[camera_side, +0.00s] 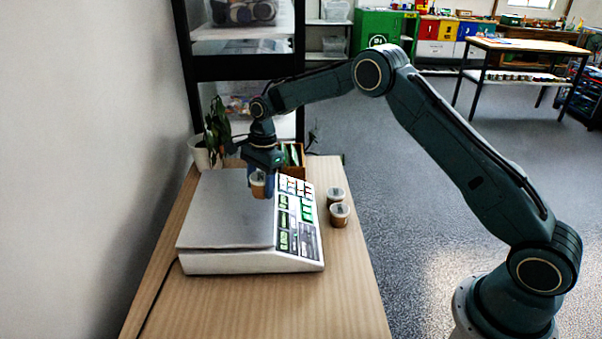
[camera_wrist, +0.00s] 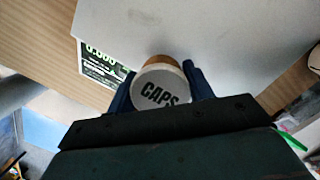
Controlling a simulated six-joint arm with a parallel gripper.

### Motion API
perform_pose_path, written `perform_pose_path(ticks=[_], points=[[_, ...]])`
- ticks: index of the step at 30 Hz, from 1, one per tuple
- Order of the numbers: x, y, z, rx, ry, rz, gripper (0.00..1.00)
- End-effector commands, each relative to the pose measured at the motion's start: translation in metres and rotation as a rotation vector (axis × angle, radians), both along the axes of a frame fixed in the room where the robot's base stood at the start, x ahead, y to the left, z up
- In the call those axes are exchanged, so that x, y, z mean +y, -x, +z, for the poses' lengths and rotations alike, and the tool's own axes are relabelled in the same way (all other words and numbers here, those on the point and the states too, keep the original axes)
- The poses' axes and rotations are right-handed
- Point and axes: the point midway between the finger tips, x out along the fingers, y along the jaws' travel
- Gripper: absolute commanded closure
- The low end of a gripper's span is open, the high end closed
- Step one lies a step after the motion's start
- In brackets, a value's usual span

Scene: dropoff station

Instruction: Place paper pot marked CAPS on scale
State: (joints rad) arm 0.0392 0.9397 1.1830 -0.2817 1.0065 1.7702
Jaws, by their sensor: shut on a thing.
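My gripper (camera_side: 259,182) is shut on a brown paper pot (camera_side: 258,190). In the wrist view the pot's pale lid (camera_wrist: 160,88) reads CAPS, and the blue fingers of my gripper (camera_wrist: 165,90) close on its two sides. The scale (camera_side: 225,222) is a white bench scale with a flat grey plate and a keypad on its right side. The pot is over the far right part of the plate in the side view. I cannot tell whether its bottom touches the plate. The plate (camera_wrist: 220,35) also shows beyond the pot in the wrist view.
Two more lidded paper pots (camera_side: 339,215) (camera_side: 335,195) stand on the wooden table (camera_side: 300,310) right of the scale. A potted plant (camera_side: 203,152) and a wooden box (camera_side: 293,160) stand behind it. The plate's near part and the table front are clear.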

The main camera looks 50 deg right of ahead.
Motion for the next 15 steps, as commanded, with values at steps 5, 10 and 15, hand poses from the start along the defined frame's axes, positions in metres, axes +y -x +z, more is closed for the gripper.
perform_pose_path(ticks=[5,10,15], points=[[0.0,0.0,-0.02,0.002,0.001,0.0,0.75],[0.0,0.0,-0.033,0.0,0.001,0.001,0.75],[0.0,0.0,-0.035,-0.001,0.001,0.001,0.75]])
